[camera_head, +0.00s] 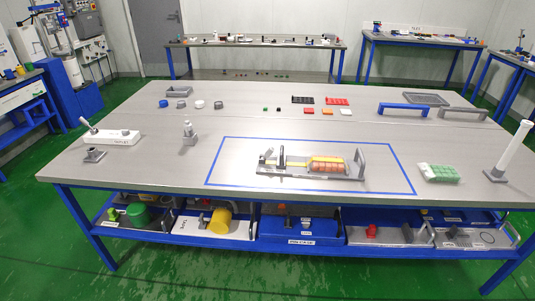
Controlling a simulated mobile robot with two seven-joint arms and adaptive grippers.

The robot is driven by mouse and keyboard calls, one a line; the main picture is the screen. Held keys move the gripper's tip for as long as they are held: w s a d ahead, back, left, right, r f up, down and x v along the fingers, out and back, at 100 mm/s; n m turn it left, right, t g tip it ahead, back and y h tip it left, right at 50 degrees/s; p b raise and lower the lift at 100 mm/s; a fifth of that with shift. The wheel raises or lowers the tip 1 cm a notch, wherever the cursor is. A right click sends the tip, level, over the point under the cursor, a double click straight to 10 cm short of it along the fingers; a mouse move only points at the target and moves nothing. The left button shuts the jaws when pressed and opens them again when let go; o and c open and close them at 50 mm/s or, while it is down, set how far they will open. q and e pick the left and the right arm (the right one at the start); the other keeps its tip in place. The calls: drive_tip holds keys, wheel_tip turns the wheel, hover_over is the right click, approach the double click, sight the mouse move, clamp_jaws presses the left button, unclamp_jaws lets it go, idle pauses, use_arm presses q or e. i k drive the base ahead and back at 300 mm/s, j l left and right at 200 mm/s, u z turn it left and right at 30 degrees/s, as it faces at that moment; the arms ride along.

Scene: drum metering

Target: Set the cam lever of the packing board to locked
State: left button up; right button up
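A grey board (296,175), which looks like the packing board, lies inside a blue taped rectangle (218,183) on the grey table. An orange and yellow cylinder (327,164) lies on its right half, with a grey upright handle (360,158) at the right end. A dark upright lever-like part (282,157) stands on its left half; I cannot tell for sure if it is the cam lever, or its setting. Neither of my grippers is in view.
A white box with a lever (114,138) stands at the left. A grey fitting (189,135), a green and white block (439,173) and a tall white tube (513,148) stand apart from the board. The tabletop around the taped rectangle is mostly clear.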

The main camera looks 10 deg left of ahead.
sight(268, 154)
drive_tip(key=j+z, duration=0.15)
drive_tip(key=z, duration=0.2)
drive_tip(key=j+z, duration=0.2)
drive_tip(key=z, duration=0.2)
drive_tip(key=j+z, duration=0.25)
drive_tip(key=j, duration=0.3)
drive_tip(key=k+j+z, duration=0.1)
drive_tip(key=j+z, duration=0.15)
drive_tip(key=j, duration=0.3)
drive_tip(key=k+j, duration=0.1)
drive_tip(key=j, duration=0.25)
drive_tip(key=j+z, duration=0.1)
drive_tip(key=j, duration=0.25)
drive_tip(key=k+j, duration=0.15)
drive_tip(key=j, duration=0.2)
drive_tip(key=j+z, duration=0.05)
